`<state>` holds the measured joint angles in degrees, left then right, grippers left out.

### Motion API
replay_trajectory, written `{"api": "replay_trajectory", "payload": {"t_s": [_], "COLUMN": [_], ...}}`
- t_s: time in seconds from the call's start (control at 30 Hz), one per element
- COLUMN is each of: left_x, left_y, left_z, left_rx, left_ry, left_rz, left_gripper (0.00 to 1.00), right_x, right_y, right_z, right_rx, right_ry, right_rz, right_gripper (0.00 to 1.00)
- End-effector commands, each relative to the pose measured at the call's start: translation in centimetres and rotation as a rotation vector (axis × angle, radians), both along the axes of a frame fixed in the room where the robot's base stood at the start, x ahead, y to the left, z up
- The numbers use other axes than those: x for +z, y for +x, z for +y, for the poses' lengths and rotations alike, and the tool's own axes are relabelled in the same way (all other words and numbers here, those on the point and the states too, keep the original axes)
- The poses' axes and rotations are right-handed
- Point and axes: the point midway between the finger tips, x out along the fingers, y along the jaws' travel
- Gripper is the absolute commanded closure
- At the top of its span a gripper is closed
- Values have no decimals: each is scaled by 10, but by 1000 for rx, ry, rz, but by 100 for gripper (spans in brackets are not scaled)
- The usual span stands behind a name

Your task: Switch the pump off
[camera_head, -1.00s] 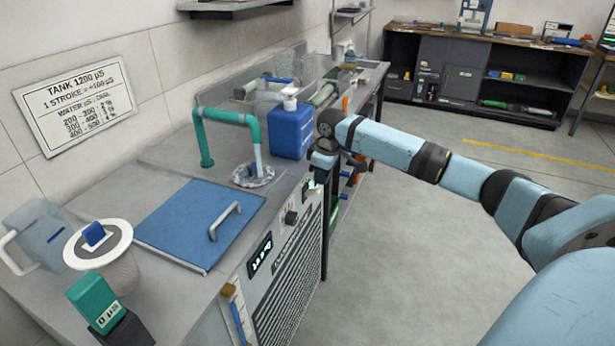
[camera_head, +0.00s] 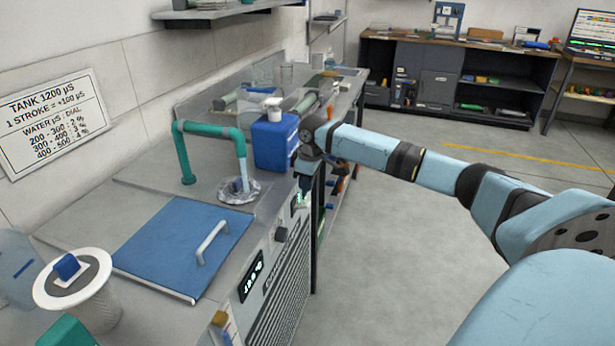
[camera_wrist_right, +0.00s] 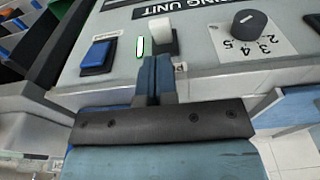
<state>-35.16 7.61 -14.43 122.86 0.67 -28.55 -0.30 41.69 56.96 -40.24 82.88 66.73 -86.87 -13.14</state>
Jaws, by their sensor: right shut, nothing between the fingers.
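In the right wrist view, the dosing unit's panel appears upside down. A white switch (camera_wrist_right: 160,34) stands out from it beside a narrow lit green lamp (camera_wrist_right: 140,46). A lettered label beside the switch is mostly hidden, so I cannot read it. My right gripper (camera_wrist_right: 153,66) is shut and empty, its tips close to the white switch; I cannot tell whether they touch. In the head view, my right gripper (camera_head: 304,184) is at the upper end of the panel, largely covering the switch area. My left gripper is not in view.
A blue rocker (camera_wrist_right: 97,55) and a numbered dial (camera_wrist_right: 250,22) flank the switch. In the head view, a blue bottle (camera_head: 275,142), a teal pipe (camera_head: 211,130) and a blue lid (camera_head: 183,245) are on the bench. The floor to the right is clear.

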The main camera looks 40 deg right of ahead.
Motion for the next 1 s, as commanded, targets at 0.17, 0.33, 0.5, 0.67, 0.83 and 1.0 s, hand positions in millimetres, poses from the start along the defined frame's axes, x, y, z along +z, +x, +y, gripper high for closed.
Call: {"api": "replay_trajectory", "payload": {"t_s": [0.17, 0.33, 0.5, 0.67, 0.83, 1.0], "left_x": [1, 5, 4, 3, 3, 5], "left_y": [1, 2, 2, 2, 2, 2], "left_z": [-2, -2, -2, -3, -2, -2], "left_rx": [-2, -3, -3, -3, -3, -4], "left_ry": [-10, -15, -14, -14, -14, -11], "left_rz": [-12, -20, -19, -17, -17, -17], "left_gripper": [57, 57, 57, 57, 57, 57], "right_x": [-30, -43, -45, -45, -45, -46], "right_y": [3, 4, 4, 4, 6, 15], "right_z": [2, 2, 2, 2, 2, 3], "right_rx": [-1, 0, 0, 0, -1, 0], "right_ry": [1, 0, 0, 0, 4, 22], "right_rz": [1, 1, 0, 0, -6, -37], "right_gripper": [100, 100, 100, 100, 100, 100]}}
